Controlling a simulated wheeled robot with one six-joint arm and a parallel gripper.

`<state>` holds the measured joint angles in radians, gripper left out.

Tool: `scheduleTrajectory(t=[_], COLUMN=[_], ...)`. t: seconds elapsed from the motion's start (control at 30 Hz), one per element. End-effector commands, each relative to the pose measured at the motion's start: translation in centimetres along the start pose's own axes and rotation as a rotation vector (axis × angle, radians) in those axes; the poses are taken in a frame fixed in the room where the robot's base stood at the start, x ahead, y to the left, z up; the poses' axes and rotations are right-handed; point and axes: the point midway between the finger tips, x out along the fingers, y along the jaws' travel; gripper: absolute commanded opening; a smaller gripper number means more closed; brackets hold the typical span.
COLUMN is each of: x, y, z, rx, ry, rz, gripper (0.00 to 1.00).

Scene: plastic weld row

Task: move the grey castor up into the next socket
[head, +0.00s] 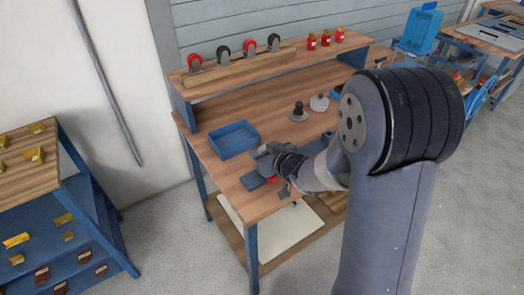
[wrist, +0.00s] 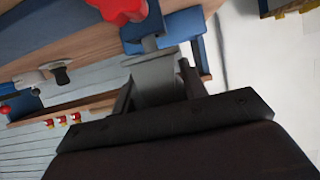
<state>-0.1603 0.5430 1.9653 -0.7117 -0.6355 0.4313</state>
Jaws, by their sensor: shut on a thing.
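My gripper (head: 266,152) is low over the front left part of the workbench, short of the blue tray. In the wrist view its dark fingers (wrist: 156,82) are shut on a grey piece, which I take for the grey castor (wrist: 155,72); a narrow stem points away from the jaws. The hand hides most of it in the head view.
A blue tray (head: 234,140) stands behind my gripper. Two knobbed pieces (head: 298,112), (head: 319,103) stand mid-bench. Red jars (head: 325,38) line the raised shelf's right side.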

Motion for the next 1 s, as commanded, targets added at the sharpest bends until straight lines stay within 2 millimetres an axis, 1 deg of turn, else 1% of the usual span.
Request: scheduleTrajectory(t=[0.3, 1.0], x=[0.03, 0.32], y=[0.00, 0.00], z=[0.01, 0.73], rx=[0.000, 0.000], ry=[0.001, 0.001], rz=[0.000, 0.000], gripper=[0.14, 0.14])
